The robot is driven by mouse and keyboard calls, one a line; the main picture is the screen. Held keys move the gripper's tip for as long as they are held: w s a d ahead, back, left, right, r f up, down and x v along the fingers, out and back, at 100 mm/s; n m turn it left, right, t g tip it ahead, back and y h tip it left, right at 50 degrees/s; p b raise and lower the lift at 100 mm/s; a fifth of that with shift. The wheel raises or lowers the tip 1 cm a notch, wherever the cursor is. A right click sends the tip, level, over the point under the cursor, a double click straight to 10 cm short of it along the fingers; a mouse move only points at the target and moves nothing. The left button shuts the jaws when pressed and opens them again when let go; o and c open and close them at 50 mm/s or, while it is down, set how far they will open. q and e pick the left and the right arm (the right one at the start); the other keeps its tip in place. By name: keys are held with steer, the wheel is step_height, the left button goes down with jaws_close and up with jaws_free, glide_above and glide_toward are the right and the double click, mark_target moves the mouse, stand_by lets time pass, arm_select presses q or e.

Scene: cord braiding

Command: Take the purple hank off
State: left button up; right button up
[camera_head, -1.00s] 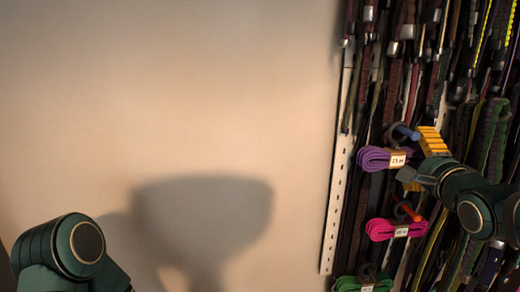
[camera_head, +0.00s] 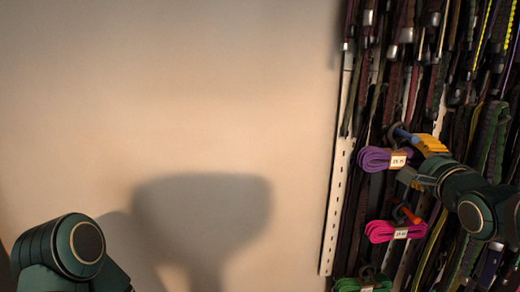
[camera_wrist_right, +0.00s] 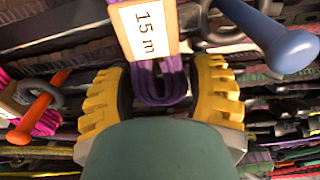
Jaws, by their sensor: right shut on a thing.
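The purple hank (camera_head: 374,159) hangs on the rack at the right in the head view, with a pale label reading 15 m. It also shows in the right wrist view (camera_wrist_right: 160,84), where its lower loop sits between the yellow fingers. My right gripper (camera_head: 418,161) is shut on the purple hank, its fingers on either side of the loop (camera_wrist_right: 162,92). A blue-tipped hook (camera_head: 405,134) is just above the hank; its blue tip is large in the wrist view (camera_wrist_right: 290,50). My left arm shows at the lower left, but its gripper is out of view.
A pink hank (camera_head: 384,231) hangs below on an orange-tipped hook (camera_head: 411,215). A green hank (camera_head: 362,285) is lower still. Many dark straps and cords hang close around. The plain wall (camera_head: 170,100) at the left is clear.

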steer(key=shift+r, duration=0.25)
steer(key=s+p, duration=0.2)
steer(key=s, duration=0.7)
steer(key=shift+d+p, duration=0.3)
steer(key=shift+d, duration=0.05)
stand_by(1.1)
steer(key=shift+w+f, duration=0.1)
stand_by(0.9)
